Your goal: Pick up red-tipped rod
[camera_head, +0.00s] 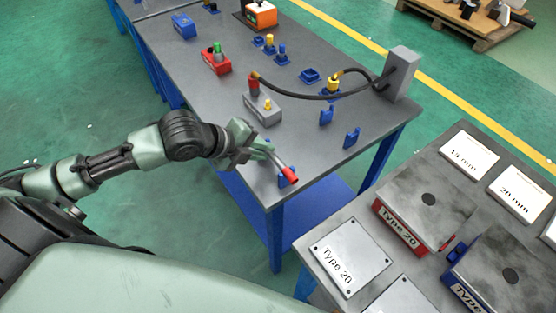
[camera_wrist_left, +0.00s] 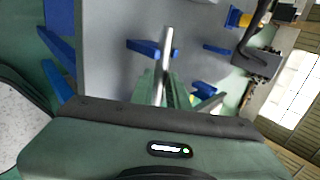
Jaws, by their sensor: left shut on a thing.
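The red-tipped rod (camera_head: 289,175) shows its red end over the near edge of the grey table. Its bare grey shaft shows in the wrist view (camera_wrist_left: 167,45). My left gripper (camera_head: 263,152) is shut on the rod, which points out to the lower right in the head view. In the wrist view the fingers (camera_wrist_left: 165,88) close around the shaft, and the red tip does not show there. A blue bracket (camera_head: 284,182) stands on the table just beside and partly behind the red tip. My right gripper is in neither view.
Two blue brackets (camera_head: 326,116) (camera_head: 351,138) stand on the grey table (camera_head: 300,150). A grey block with a red connector (camera_head: 262,106) and a black cable running to a grey post (camera_head: 399,73) lie beyond. A second table with Type 20 boxes (camera_head: 418,215) is at right.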

